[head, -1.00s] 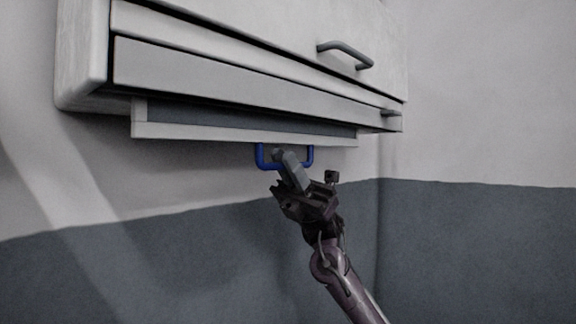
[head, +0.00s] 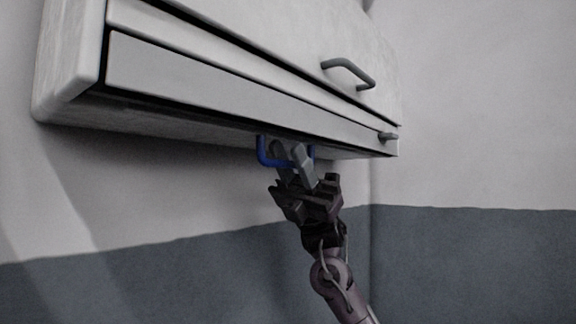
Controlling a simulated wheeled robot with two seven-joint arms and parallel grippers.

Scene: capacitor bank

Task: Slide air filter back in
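The blue U-shaped handle (head: 264,157) of the air filter hangs just under the lower front edge of the cabinet (head: 230,85). The filter's pale frame and dark face do not show beneath the cabinet; only the handle is visible. My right gripper (head: 289,152) is at the handle, its two grey fingers apart and overlapping the handle's middle in the picture. The fingers hide part of the handle, and I cannot tell whether they touch it. My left gripper is not in view.
The cabinet has a dark grey handle (head: 350,73) on its upper door and a small latch (head: 388,136) at the lower right. A wall (head: 470,150), pale above and grey below, stands behind and to the right.

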